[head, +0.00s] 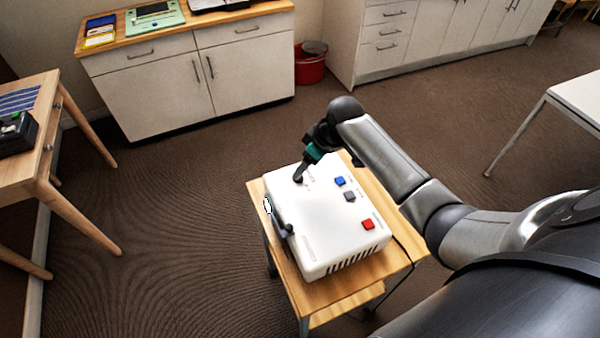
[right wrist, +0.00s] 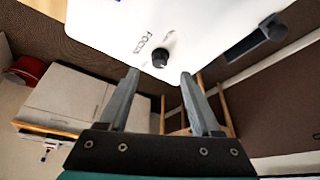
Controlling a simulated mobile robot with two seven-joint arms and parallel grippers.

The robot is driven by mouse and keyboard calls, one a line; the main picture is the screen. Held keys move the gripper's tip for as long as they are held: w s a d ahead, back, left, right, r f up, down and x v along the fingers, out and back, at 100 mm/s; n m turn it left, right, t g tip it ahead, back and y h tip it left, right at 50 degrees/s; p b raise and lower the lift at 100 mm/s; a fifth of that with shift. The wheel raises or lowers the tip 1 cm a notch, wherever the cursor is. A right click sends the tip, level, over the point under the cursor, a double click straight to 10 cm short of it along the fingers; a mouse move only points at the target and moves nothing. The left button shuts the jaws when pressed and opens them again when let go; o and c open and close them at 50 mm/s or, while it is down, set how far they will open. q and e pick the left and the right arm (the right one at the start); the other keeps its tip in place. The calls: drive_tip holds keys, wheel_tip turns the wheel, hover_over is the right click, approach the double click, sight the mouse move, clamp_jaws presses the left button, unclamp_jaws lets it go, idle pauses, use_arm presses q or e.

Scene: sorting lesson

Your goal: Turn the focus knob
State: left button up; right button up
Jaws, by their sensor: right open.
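A white projector-like box (head: 325,215) sits on a small wooden table, with blue, grey and red buttons on its top. The black focus knob (right wrist: 160,57) shows in the right wrist view, beside the printed word FOCUS on the white top. My right gripper (right wrist: 157,75) is open, one finger on each side of the view, with the knob just beyond and between the fingertips; contact cannot be told. In the head view my right gripper (head: 299,179) points down at the far left part of the box top and hides the knob. My left gripper is not in view.
The small wooden table (head: 398,247) has little bare room around the box. A dark lens-like part (head: 287,230) sticks out of the box's left side. A red bin (head: 310,66) stands by the white cabinets behind. A wooden desk (head: 55,130) is at left. The carpet between is clear.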

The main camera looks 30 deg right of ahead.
drive_tip(key=shift+b+x, duration=0.5)
drive_tip(key=shift+x, duration=2)
clamp_jaws()
